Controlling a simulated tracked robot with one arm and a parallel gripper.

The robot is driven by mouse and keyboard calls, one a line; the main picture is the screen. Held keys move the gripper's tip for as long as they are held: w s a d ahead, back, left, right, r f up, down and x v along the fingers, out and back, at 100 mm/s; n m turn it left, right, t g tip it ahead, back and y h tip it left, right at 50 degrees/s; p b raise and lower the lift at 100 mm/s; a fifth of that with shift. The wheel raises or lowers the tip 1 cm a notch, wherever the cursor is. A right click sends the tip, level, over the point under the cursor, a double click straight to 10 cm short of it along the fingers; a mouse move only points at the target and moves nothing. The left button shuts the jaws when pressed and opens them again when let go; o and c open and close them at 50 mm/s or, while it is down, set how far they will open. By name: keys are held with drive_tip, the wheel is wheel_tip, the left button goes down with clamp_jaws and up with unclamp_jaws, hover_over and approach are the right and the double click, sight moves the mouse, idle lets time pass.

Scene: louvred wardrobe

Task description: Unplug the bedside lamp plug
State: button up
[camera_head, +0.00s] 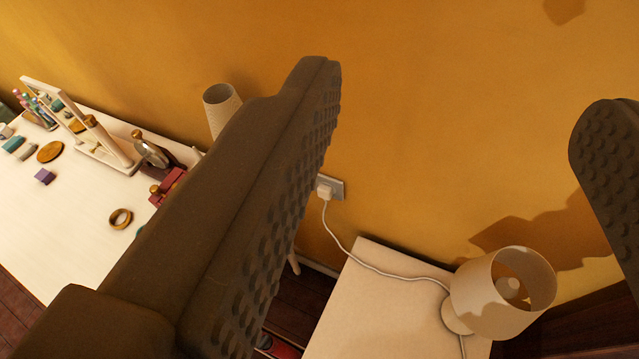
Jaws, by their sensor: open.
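The white plug (324,192) sits in a wall socket (338,187) on the yellow wall, partly hidden by the left finger. A white cord (345,247) runs from it down across the bedside table to the bedside lamp (502,292), which has a cream shade. My gripper (455,120) is open and empty, with its two dark studded fingers wide apart. In the picture, the plug lies between the fingers, close beside the left finger's inner face. I cannot tell how far the fingertips are from the wall.
The bedside table (375,315) stands below the socket, against the wall. At left is a white dressing table (75,215) with a mirror (80,125), bottles and small items. Another pale shade (221,108) shows behind the left finger. Bare wall fills the upper middle.

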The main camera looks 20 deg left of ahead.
drive_tip(key=w+a+f+b, duration=0.1)
drive_tip(key=w+a+f, duration=0.5)
drive_tip(key=f, duration=0.4)
drive_tip(key=w+a+f+m+b, duration=0.15)
drive_tip(key=w+a+f, duration=0.25)
drive_tip(key=w+f, duration=0.55)
drive_tip(key=w+a+f+b, duration=0.2)
drive_tip(key=w+a+f, duration=0.4)
drive_tip(key=f, duration=0.4)
drive_tip(key=w+f+t+h+b, duration=0.1)
drive_tip(key=w+f, duration=0.2)
drive_tip(key=f, duration=1)
drive_tip(key=t+h+b, duration=0.1)
drive_tip(key=h+b, duration=0.1)
drive_tip(key=h, duration=0.1)
approach(323, 196)
drive_tip(key=shift+s+f+m, duration=0.1)
drive_tip(key=shift+f+m, duration=0.05)
drive_tip(key=shift+m, duration=0.2)
drive_tip(key=shift+w+d+p, duration=0.3)
drive_tip(key=shift+w+p, duration=0.05)
drive_tip(key=shift+w, duration=1.15)
drive_tip(key=shift+w+d+p, duration=0.25)
drive_tip(key=shift+w+p, duration=0.1)
drive_tip(key=shift+w, duration=1.1)
drive_tip(key=shift+w+d+p, duration=0.3)
drive_tip(key=shift+w+p, duration=0.05)
drive_tip(key=shift+w, duration=1.15)
drive_tip(key=shift+p, duration=0.5)
